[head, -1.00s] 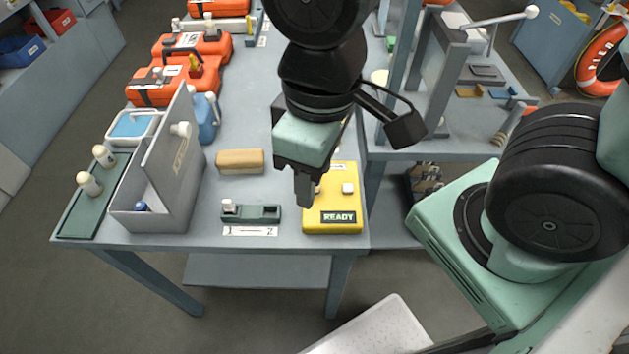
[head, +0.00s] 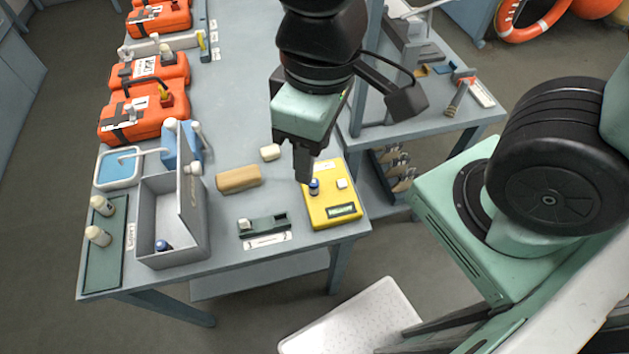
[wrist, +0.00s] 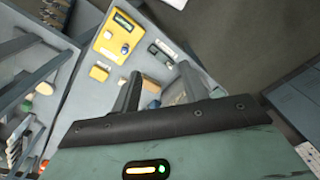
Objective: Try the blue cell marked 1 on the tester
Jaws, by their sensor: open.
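The yellow tester (head: 322,208) lies near the right front corner of the table. A small blue cell with a pale top (head: 314,187) stands upright on it, beside a white button (head: 342,183); I cannot read any mark on it. In the wrist view the tester (wrist: 102,48) also shows the standing cell (wrist: 125,49). The tester's dark display (head: 341,211) has text too small to read. My gripper (head: 303,178) is open and empty, pointing down by the tester's left side, apart from the cell. Another blue cell (head: 163,246) is in the grey box (head: 173,262).
A green two-place holder (head: 268,224) with a pale piece at its left end is left of the tester. A tan block (head: 238,180) and small cream block (head: 270,153) lie behind it. A green tray (head: 104,260) with two pale bottles is at far left. Orange cases (head: 145,118) stand behind.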

